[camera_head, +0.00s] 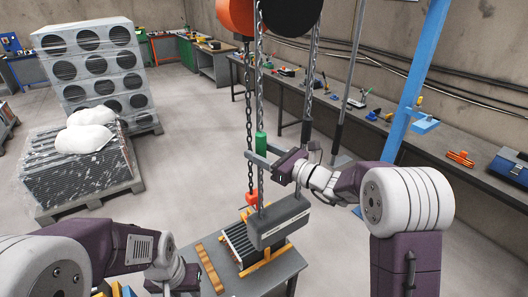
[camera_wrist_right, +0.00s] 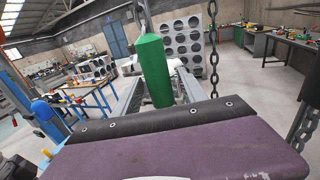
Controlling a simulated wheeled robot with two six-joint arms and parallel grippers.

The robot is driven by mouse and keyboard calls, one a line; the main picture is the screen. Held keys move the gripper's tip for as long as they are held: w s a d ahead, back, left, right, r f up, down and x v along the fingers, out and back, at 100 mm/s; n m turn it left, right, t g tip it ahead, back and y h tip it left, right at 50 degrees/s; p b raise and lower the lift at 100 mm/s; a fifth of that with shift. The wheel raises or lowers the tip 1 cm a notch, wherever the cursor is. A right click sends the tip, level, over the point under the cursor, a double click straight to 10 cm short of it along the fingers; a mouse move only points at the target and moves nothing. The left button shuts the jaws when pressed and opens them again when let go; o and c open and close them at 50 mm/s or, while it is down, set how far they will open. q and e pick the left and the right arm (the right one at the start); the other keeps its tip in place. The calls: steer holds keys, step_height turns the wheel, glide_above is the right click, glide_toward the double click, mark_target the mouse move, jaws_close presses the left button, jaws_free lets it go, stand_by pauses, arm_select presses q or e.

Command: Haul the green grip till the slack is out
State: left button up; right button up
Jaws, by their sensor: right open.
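The green grip (camera_head: 261,143) is a small upright cylinder on a hanging chain in the head view. It stands large and upright in the right wrist view (camera_wrist_right: 153,70). My right gripper (camera_head: 258,162) is open, with its fingers at the level of the grip's lower end, one on each side as far as I can see; contact cannot be told. The orange and black hoist (camera_head: 237,16) hangs above.
A small table (camera_head: 281,273) below carries a finned part (camera_head: 238,244) and yellow-orange bars. A blue post (camera_head: 415,80) and a long workbench (camera_head: 440,155) stand at right. A pallet with a finned unit and white sacks (camera_head: 85,139) stands left. Floor between is clear.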

steer(key=b+v, duration=0.1)
steer(key=v, duration=0.3)
steer(key=shift+s+d, duration=0.1)
stand_by(0.4)
